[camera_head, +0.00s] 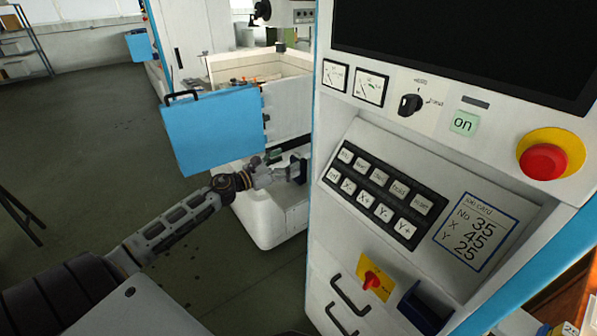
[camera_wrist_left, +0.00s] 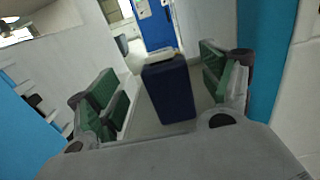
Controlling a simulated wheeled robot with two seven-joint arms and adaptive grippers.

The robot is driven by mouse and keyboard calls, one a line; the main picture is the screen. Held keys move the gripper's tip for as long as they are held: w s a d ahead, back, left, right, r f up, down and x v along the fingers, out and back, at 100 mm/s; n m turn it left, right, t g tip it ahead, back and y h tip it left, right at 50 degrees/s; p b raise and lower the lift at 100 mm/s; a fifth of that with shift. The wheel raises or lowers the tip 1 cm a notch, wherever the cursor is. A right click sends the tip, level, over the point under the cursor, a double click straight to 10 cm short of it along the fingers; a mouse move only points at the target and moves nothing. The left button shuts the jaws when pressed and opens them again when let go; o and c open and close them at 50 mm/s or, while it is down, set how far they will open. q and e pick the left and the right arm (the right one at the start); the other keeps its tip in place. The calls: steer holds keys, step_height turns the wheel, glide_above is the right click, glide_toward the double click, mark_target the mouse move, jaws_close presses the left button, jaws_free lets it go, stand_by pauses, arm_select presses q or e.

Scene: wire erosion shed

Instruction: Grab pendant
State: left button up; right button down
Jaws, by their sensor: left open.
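A dark blue box-shaped thing with a paler top, apparently the pendant or its holder, stands between the fingers in the left wrist view (camera_wrist_left: 168,92). I cannot tell which it is. My left gripper (camera_head: 288,164) is open beside the machine console's left side, and its green finger pads also show in the left wrist view (camera_wrist_left: 165,95). The pads stand apart on either side of the dark blue thing, with gaps visible. In the head view the gripper and console edge mostly hide this thing. My right gripper is not in view.
The console (camera_head: 400,180) with keys, a job card (camera_head: 474,233) and a red stop button (camera_head: 543,161) fills the right. An open dark blue pocket (camera_head: 425,306) is low on the console.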

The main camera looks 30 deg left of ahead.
mark_target(294, 159)
arm_select(q)
steer(key=shift+w+d, duration=0.1)
steer(key=shift+w, duration=0.05)
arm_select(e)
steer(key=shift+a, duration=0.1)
arm_select(q)
steer(key=shift+p+x, duration=0.85)
steer(key=shift+x, duration=1.6)
steer(key=shift+d+r, duration=0.1)
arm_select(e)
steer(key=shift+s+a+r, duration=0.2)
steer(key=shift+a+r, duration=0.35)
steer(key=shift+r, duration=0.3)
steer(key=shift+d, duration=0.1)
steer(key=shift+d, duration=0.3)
arm_select(q)
steer(key=shift+c, duration=0.3)
